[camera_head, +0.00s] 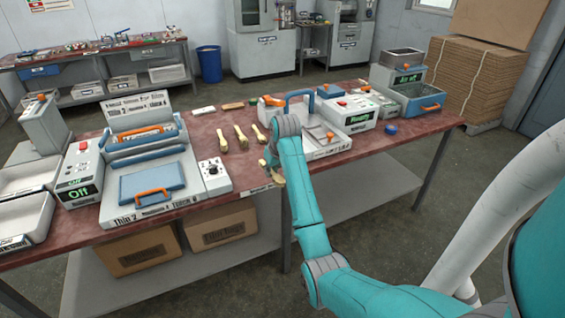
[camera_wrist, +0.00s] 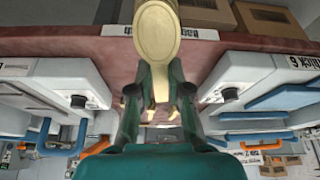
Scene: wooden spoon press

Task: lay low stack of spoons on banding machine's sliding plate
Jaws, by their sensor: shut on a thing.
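My gripper (camera_head: 272,163) is shut on a stack of pale wooden spoons (camera_head: 279,180) near the table's front edge, left of the white machine with the green "Ready" display (camera_head: 359,118). In the wrist view, the dark fingers of my gripper (camera_wrist: 159,73) sit on either side of the held spoon stack (camera_wrist: 157,32), whose oval end points to the top. The Ready machine has a blue arch (camera_head: 297,94) and a greyish plate (camera_head: 322,137), which looks like the sliding plate; my arm partly hides this machine. Several more spoon stacks (camera_head: 241,138) lie on the table behind my gripper.
A press with blue plates (camera_head: 152,182) and orange handles stands left, beside a small knob box (camera_head: 214,176) and a machine showing "Off" (camera_head: 80,174). A blue tray (camera_head: 419,99) and a blue roll (camera_head: 391,129) are at the right. Red tabletop (camera_head: 245,172) is free around my gripper.

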